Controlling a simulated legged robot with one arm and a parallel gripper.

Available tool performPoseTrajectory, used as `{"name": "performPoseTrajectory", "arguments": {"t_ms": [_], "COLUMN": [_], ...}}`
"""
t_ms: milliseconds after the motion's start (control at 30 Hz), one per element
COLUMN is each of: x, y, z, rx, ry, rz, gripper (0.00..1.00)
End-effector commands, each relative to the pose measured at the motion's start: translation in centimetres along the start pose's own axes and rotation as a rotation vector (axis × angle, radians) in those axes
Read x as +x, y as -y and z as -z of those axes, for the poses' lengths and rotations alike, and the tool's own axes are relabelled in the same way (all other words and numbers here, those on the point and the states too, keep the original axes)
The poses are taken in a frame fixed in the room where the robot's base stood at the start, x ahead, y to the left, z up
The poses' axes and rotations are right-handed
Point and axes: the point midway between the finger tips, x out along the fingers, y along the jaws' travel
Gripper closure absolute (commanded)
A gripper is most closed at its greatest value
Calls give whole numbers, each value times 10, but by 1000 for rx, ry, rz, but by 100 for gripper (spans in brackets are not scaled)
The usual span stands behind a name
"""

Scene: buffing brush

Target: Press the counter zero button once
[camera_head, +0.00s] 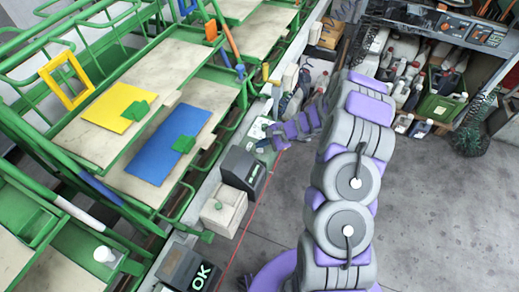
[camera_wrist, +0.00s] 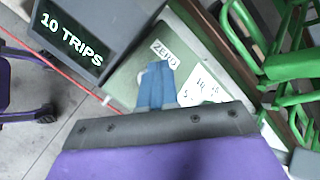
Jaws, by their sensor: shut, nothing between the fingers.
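The ZERO label (camera_wrist: 163,53) sits on a pale green panel (camera_wrist: 125,83) in the wrist view. My gripper (camera_wrist: 158,66) is shut and empty, its blue fingers pointing at the panel just below the label. I cannot tell whether the fingertips touch the panel. No button shows clearly; the fingers cover the area under the label. A dark counter display (camera_wrist: 72,38) reading "10 TRIPS" stands left of the panel; a dark display box (camera_head: 243,170) also shows in the head view. There, the end of my arm reaches left toward the bench strip, and the fingertips are too small to make out.
A white handwritten label (camera_wrist: 203,87) lies right of my fingers. Green rack frames (camera_wrist: 290,65) stand close on the right. In the head view, a cream box (camera_head: 222,207) with a green knob and a dark "OK" display (camera_head: 187,268) stand nearer. The grey floor (camera_head: 430,210) is clear at right.

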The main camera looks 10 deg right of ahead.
Motion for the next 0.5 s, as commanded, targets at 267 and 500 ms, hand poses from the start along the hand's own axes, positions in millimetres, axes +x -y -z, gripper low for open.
{"name": "performPoseTrajectory", "arguments": {"t_ms": [267,500], "x": [0,4], "y": [0,-3], "z": [0,2], "rx": [0,1], "ry": [0,0], "rz": [0,1], "gripper": [100,100]}}
